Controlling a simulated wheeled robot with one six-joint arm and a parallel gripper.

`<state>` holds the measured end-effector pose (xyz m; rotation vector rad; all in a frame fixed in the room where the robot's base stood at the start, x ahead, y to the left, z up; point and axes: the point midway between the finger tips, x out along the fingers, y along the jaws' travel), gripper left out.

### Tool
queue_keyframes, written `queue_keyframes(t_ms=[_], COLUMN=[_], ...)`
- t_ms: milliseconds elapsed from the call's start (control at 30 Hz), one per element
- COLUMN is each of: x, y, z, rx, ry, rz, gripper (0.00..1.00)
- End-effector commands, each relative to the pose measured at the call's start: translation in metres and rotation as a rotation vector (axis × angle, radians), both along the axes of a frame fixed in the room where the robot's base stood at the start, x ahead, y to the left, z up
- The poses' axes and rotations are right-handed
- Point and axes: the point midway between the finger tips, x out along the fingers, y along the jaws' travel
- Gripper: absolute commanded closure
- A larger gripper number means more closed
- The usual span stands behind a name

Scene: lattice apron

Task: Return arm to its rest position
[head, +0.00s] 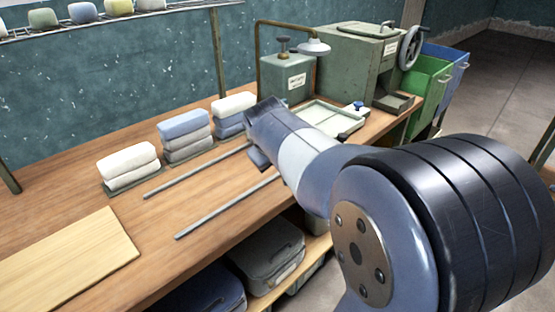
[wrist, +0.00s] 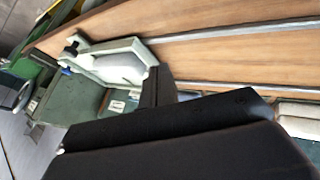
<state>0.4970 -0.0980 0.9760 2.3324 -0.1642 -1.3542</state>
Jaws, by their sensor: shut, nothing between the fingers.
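My arm reaches from the lower right over the wooden bench (head: 75,212) in the head view. My gripper (wrist: 154,84) shows as a dark shape in the wrist view, with its fingers shut and empty. In the head view the arm's links hide most of it. It hangs above the bench near two grey rails (head: 226,206), apart from the folded towels. A pale tray (wrist: 118,64) lies beyond it in the wrist view; the tray also shows in the head view (head: 318,114), partly behind my arm.
Folded towel stacks, white (head: 128,164), blue and grey (head: 185,135), and white and blue (head: 233,113), line the back. A green press (head: 350,60) and a green canister (head: 287,80) stand behind the tray. Bags (head: 266,254) fill the lower shelf. The bench's front left holds a pale board (head: 70,258).

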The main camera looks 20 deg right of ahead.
Motion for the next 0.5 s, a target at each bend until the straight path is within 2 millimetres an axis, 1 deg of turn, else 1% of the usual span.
queue_keyframes(t_ms=[167,400,500], x=[-0.0031,-0.0028,-0.0012], y=[0.0019,0.0018,0.0005], z=[0.0041,0.0036,0.0005], rx=[0.001,0.001,0.001], ry=[0.000,0.001,0.002], rz=[0.000,0.000,0.000], gripper=[1.00,1.00,1.00])
